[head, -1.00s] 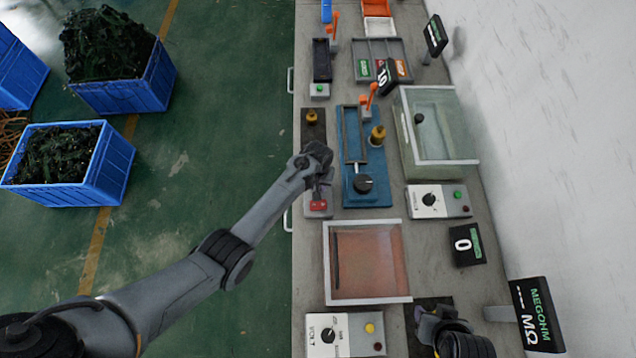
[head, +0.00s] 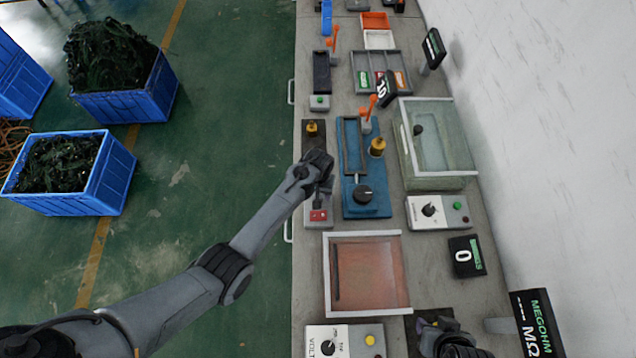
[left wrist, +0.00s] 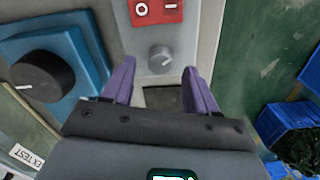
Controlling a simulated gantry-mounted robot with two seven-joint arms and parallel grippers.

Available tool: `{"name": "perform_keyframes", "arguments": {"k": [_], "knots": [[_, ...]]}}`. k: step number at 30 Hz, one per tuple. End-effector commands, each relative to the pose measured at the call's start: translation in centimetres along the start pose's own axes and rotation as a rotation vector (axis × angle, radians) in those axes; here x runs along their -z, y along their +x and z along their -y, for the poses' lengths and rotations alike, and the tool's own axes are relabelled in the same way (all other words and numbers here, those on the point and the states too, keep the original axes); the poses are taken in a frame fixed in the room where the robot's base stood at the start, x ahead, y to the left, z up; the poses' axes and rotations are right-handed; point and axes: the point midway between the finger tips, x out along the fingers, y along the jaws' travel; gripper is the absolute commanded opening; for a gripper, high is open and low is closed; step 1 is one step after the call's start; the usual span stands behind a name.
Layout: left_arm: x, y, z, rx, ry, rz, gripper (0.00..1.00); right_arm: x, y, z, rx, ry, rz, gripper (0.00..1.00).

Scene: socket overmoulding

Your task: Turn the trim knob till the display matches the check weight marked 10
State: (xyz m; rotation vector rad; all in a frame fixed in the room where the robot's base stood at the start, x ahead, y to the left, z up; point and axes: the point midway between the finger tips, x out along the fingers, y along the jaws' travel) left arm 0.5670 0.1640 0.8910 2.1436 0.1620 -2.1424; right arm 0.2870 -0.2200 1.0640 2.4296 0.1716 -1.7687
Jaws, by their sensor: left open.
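A small grey knob (left wrist: 160,58) with a pointer line sits on a light grey panel in the left wrist view, below a red part (left wrist: 157,11) marked with a circle and a dash. My left gripper (left wrist: 159,76) is open, its purple fingers apart on either side of the knob's lower side, holding nothing. In the head view the left gripper (head: 318,168) is above the panel, its fingers largely hidden by the wrist. A black plaque marked 10 (head: 385,89) leans at the back tray. A black box reads 0 (head: 465,256). My right gripper (head: 437,325) is at the bottom, fingers unclear.
A blue fixture (head: 378,207) with a large black knob (head: 363,194) stands right of the left gripper. A clear tank (head: 440,184), a white-framed tray (head: 406,270) and a control box (head: 423,212) crowd the bench. Blue crates (head: 112,190) stand on the floor at left.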

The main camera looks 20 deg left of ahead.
Motion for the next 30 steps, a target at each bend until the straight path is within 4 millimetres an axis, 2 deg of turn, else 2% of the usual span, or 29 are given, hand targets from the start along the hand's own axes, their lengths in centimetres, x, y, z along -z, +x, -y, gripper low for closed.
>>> {"name": "perform_keyframes", "arguments": {"k": [1,9,15,20,30], "knots": [[0.0,-1.0,0.0,-0.001,-0.001,-0.001,0.58,0.1,-0.4,0.0,0.0,0.0,0.0,0.43],[0.0,-5.5,0.0,-0.001,-0.001,-0.001,0.58,0.3,-0.8,0.0,0.002,0.002,0.0,0.43],[0.0,-7.7,0.1,0.0,0.0,0.0,0.58,0.3,-0.9,0.1,0.005,0.006,-0.001,0.43],[-0.1,-8.4,0.1,0.0,0.0,0.001,0.58,0.3,-0.9,0.2,0.007,0.009,-0.001,0.43],[-0.1,-8.5,0.1,0.0,0.0,0.001,0.58,0.3,-0.9,0.2,0.007,0.009,-0.001,0.43]]}}
